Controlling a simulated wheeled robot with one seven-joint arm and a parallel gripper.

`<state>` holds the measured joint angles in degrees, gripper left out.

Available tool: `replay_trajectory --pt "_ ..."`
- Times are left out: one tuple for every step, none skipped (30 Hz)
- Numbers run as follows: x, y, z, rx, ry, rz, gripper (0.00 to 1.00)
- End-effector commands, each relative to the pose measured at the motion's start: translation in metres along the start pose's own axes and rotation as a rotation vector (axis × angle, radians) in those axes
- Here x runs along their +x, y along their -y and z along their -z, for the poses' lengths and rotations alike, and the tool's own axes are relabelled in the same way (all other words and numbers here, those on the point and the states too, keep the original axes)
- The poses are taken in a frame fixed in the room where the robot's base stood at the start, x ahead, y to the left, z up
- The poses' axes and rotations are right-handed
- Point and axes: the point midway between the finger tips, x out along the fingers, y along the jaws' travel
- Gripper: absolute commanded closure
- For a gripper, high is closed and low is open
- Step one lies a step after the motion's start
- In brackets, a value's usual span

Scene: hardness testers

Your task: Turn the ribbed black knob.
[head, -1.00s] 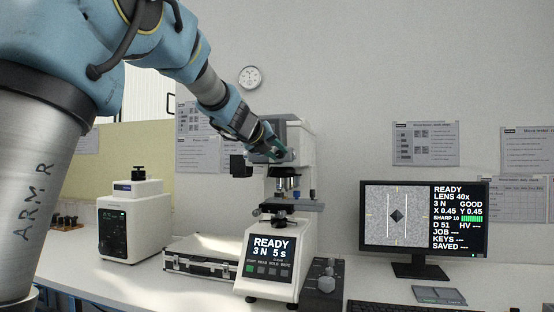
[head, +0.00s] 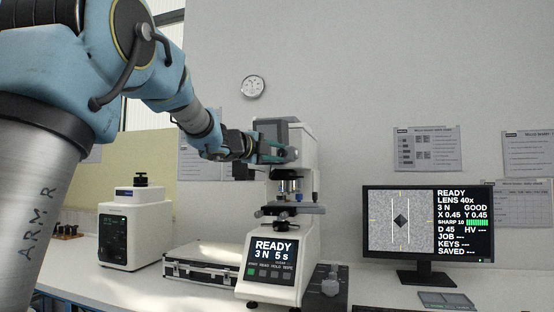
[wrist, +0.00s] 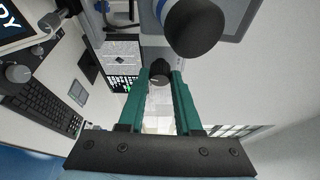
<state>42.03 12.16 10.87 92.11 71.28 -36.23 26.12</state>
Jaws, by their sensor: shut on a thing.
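The hardness tester (head: 293,225) stands on the bench in the middle of the head view. My gripper (head: 280,153) is at its upper head, and the arm reaches in from the left. In the wrist view the two teal fingers of my gripper (wrist: 161,82) are closed on a small ribbed black knob (wrist: 160,70), one finger on each side. In the head view the knob is mostly hidden by the fingers. The monitor (head: 428,222) shows two vertical lines around a dark diamond, and reads D 45.
A large dark rounded part (wrist: 195,25) of the tester sits close above the fingers in the wrist view. A silver case (head: 205,268) and a second white instrument (head: 133,235) stand to the left. A small control box (head: 328,290) stands at the right.

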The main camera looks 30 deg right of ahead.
Motion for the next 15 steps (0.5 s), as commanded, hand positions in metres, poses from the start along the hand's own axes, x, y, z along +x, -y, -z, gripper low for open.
replay_trajectory --pt "0.0002 -0.0053 0.0004 -0.042 0.0 0.018 1.0" --pt "0.0003 -0.0057 0.0005 -0.068 0.0 0.028 1.0" --pt "0.0003 -0.0061 0.0005 -0.103 0.0 0.043 1.0" --pt "0.0003 -0.0064 0.0005 -0.129 0.0 0.053 1.0" --pt "0.0003 -0.0068 0.0006 -0.155 0.0 0.064 1.0" --pt "0.0002 -0.007 0.0006 -0.188 0.0 0.078 1.0" --pt "0.0003 -0.0073 0.0008 -0.213 -0.001 0.088 1.0" --pt "0.0003 -0.0074 0.001 -0.238 -0.001 0.099 1.0" --pt "0.0005 -0.0076 0.0015 -0.269 -0.002 0.112 1.0" --pt "0.0006 -0.0077 0.0017 -0.292 -0.002 0.121 1.0" --pt "0.0006 -0.0078 0.0017 -0.313 -0.002 0.13 1.0" --pt "0.0005 -0.008 0.0016 -0.342 -0.001 0.142 1.0" --pt "0.0005 -0.008 0.0015 -0.362 -0.001 0.15 1.0" --pt "0.0005 -0.008 0.0014 -0.381 -0.001 0.158 1.0" --pt "0.0005 -0.008 0.0016 -0.405 -0.001 0.168 1.0"
